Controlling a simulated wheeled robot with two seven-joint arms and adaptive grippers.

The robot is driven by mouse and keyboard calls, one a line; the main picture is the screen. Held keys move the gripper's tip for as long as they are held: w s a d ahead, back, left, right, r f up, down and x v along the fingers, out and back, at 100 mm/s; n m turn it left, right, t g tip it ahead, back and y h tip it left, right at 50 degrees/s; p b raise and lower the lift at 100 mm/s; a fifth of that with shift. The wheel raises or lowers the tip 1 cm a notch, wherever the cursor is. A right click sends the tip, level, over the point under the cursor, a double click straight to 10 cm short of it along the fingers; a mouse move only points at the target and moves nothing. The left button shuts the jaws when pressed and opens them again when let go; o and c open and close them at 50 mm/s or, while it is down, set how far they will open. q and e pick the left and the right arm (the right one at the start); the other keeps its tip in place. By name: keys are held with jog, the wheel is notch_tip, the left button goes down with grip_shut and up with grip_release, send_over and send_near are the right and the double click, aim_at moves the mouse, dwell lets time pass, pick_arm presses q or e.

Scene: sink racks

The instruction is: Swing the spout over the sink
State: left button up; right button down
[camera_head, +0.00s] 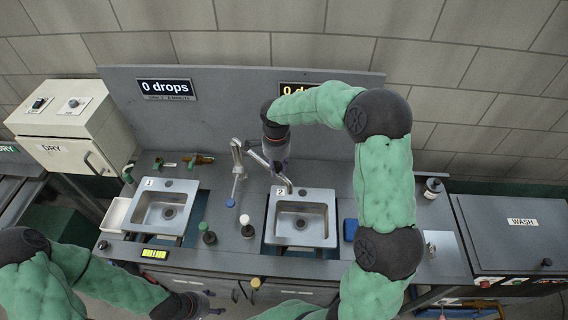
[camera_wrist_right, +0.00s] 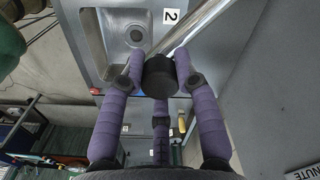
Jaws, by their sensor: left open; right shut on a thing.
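The silver spout (camera_head: 258,158) runs from its post (camera_head: 237,165) behind the sinks, slanting right. Its tip (camera_head: 288,186) is at the back rim of the sink marked 2 (camera_head: 302,243). My right gripper (camera_head: 277,163) is at the spout from above. In the wrist view it (camera_wrist_right: 159,75) is shut on a black round grip (camera_wrist_right: 160,76) beside the silver tube; how the two join is hard to see. The sink marked 1 (camera_head: 145,218) is to the left. My left gripper (camera_head: 210,303) is open and empty, low in front of the counter.
Black, green and white-topped knobs (camera_head: 248,228) stand between the sinks. A blue block (camera_head: 350,229) lies right of sink 2. A beige control box (camera_head: 75,120) is at left, a WASH unit (camera_head: 520,230) at right. The back panel (camera_head: 230,120) rises behind the spout.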

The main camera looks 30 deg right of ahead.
jog(key=shift+s+a+m+b, duration=0.3)
jog(key=shift+a+m+b, duration=0.1)
jog(key=shift+a, duration=0.45)
jog(key=c, duration=0.9)
grip_release()
jog(key=shift+w+r, duration=0.1)
notch_tip(320, 180, up, 12)
